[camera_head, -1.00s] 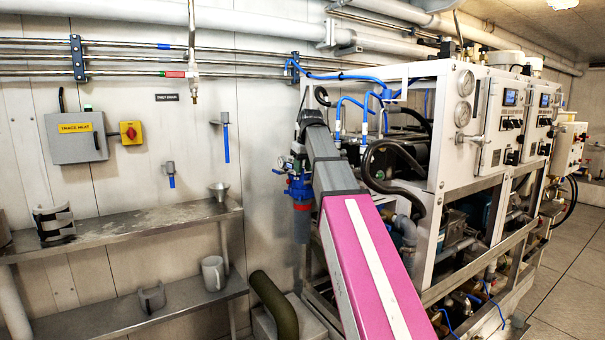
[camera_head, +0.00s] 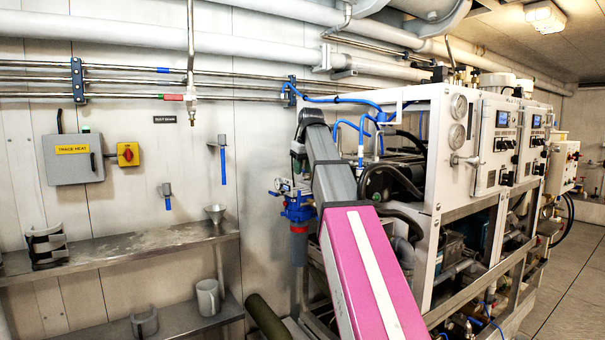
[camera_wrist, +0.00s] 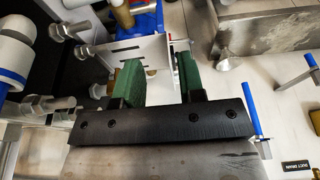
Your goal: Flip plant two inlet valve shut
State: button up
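No readable label marks which valve is the plant two inlet valve. Two small wall valves with blue handles hanging straight down show in the head view: an upper one (camera_head: 223,165) and a lower one (camera_head: 167,203). Blue handles also show at the right of the wrist view, one nearer (camera_wrist: 252,108) and one at the edge (camera_wrist: 311,62). A metal valve-like fitting (camera_head: 465,160) sits on the near white panel. My gripper (camera_wrist: 160,78) has green pads held apart, with nothing gripped. A slotted white bracket (camera_wrist: 153,48) lies beyond the pads. The gripper is not clear in the head view.
A blue filter assembly (camera_head: 298,212) stands close beside my arm, left of the machine frame (camera_head: 437,200). Blue hoses (camera_head: 362,135) loop above it. Steel shelves (camera_head: 120,247) line the wall. Bolts and a white, blue-ringed fitting (camera_wrist: 14,52) crowd the wrist view's left.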

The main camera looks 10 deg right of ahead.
aim_at(300, 191)
jog(key=shift+s+d+f+t, duration=0.25)
jog(key=shift+s+f+t, duration=0.05)
jog(key=shift+s+t, duration=0.35)
jog(key=shift+y, duration=0.3)
jog(key=x, duration=1)
jog(key=shift+w+f, duration=0.2)
jog(key=shift+f, duration=0.1)
grip_shut()
